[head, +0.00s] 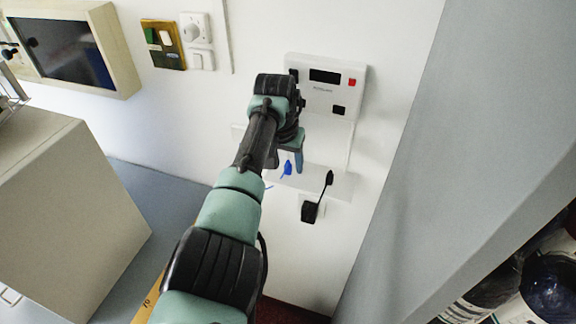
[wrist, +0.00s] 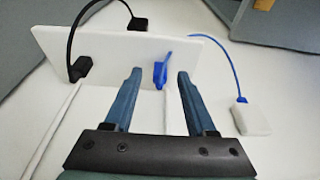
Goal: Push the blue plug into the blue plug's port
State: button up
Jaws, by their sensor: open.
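The blue plug (wrist: 160,73) sits at the face of a white panel (wrist: 120,55) in the wrist view, between my open fingertips and a little beyond them, not gripped. It also shows in the head view (head: 287,169), just below my gripper. A thin blue cable (wrist: 230,70) runs from the plug to a white block (wrist: 252,119) at the right. My gripper (wrist: 158,74) is open, one finger on each side of the plug with gaps on both sides. The blue plug's port is not visible; I cannot tell how deep the plug sits.
A black plug (wrist: 84,67) with a black cable sits on the same panel, left of my fingers. Its cable leads to a black box (head: 309,212). A white device (head: 326,88) with a dark display is on the wall above. A beige cabinet (head: 60,190) stands left.

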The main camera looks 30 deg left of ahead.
grip_shut()
dwell(0.3)
jog(key=shift+r+b, duration=0.2)
jog(key=shift+b, duration=0.2)
